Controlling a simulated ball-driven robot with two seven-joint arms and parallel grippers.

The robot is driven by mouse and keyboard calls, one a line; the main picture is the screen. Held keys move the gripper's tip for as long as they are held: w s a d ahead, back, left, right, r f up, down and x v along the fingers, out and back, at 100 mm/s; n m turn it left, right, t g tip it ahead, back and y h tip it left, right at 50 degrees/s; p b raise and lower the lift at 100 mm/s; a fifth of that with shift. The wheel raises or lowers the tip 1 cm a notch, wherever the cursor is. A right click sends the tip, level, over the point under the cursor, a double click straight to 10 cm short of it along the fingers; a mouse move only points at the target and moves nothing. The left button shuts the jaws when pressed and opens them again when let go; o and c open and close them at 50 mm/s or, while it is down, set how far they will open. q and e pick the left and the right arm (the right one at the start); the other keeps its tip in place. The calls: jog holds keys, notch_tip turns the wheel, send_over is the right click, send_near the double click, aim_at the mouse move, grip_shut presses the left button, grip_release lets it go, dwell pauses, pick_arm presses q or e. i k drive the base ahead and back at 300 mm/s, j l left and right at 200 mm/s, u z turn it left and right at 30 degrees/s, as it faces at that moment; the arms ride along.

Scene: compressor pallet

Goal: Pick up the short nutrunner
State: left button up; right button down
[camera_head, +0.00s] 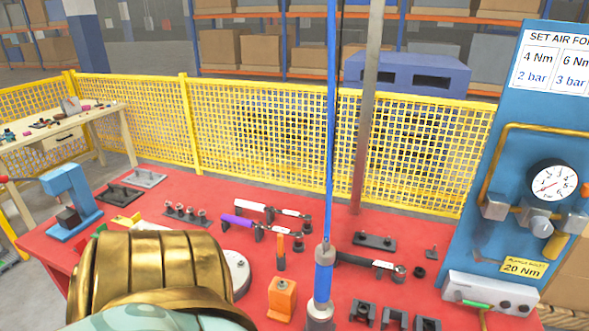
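A blue and grey cylindrical tool (324,275) stands upright or hangs at the front middle of the red table (190,193), below a blue hose or cable. It looks like a nutrunner, but I cannot tell whether it is the short one. Wrench-like tools lie behind and beside it: one with a purple grip (238,221), one with a white grip (250,206), and a dark one (355,260) to its right. A slim orange-topped tool (281,250) stands left of it. Neither of my grippers is in view.
A large gold ribbed part (150,270) covers the front left and hides table there. An orange block (282,298) and dark brackets (393,317) stand near the front. A blue press (71,202) is at left; a blue gauge panel (530,130) bounds the right. A yellow fence (255,130) stands behind.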

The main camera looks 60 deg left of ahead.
aim_at(320, 308)
jog(key=j+u, duration=0.1)
jog(key=u, duration=0.4)
jog(key=k+j+u, duration=0.1)
jog(key=u, duration=0.35)
jog(key=j+u, duration=0.2)
jog(key=u, duration=0.3)
